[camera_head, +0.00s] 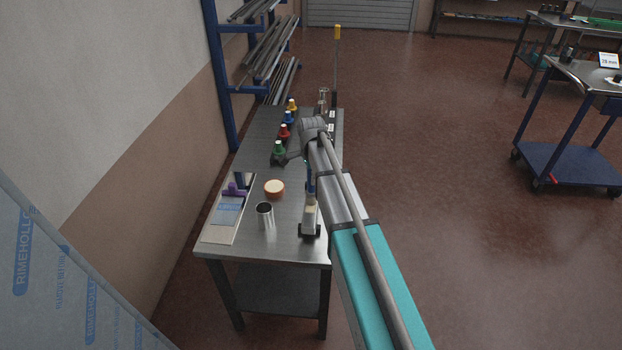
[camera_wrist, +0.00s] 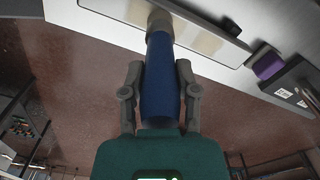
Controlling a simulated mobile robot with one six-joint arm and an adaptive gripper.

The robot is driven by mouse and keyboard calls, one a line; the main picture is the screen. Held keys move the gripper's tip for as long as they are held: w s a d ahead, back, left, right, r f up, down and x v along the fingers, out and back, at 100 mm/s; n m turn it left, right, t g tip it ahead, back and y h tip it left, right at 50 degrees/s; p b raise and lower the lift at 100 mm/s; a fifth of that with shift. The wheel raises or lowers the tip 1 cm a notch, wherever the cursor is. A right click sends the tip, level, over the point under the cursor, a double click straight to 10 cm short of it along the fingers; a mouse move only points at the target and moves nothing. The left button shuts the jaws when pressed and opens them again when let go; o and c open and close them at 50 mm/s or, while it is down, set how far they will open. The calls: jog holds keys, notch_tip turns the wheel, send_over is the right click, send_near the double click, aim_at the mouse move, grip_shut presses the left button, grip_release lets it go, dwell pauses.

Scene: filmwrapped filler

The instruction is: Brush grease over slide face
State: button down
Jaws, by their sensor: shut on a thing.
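In the wrist view my gripper (camera_wrist: 160,72) is shut on the thick blue handle of the brush (camera_wrist: 160,85), one finger on each side. The handle points away from the camera to a brownish-grey end (camera_wrist: 160,20). That end overlaps a long, pale grey slide face (camera_wrist: 115,6) with a dark rounded outline. Tan, grease-like patches (camera_wrist: 196,38) lie on this face beside the brush end. The bristles are hidden, so I cannot tell whether they touch it. In the head view my arm hides most of my gripper.
A steel table (camera_head: 285,245) carries an open metal cup (camera_head: 265,215), a round orange-rimmed tub (camera_head: 274,188), a board with a purple clip (camera_head: 234,190) and several coloured-cap bottles (camera_head: 279,148). A bar rack (camera_head: 265,50) stands behind. Floor to the right is open up to a blue cart (camera_head: 572,168).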

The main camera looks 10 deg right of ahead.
jog(key=shift+w+d, duration=0.25)
jog(key=shift+w, duration=0.5)
jog(key=shift+w+d, duration=0.25)
jog(key=shift+w, duration=0.6)
jog(key=shift+w+d, duration=0.3)
jog(key=shift+w, duration=0.6)
jog(key=shift+w+d, duration=0.3)
jog(key=shift+w, duration=0.6)
jog(key=shift+r, duration=0.1)
notch_tip(320, 180, up, 6)
jog(key=p, duration=0.6)
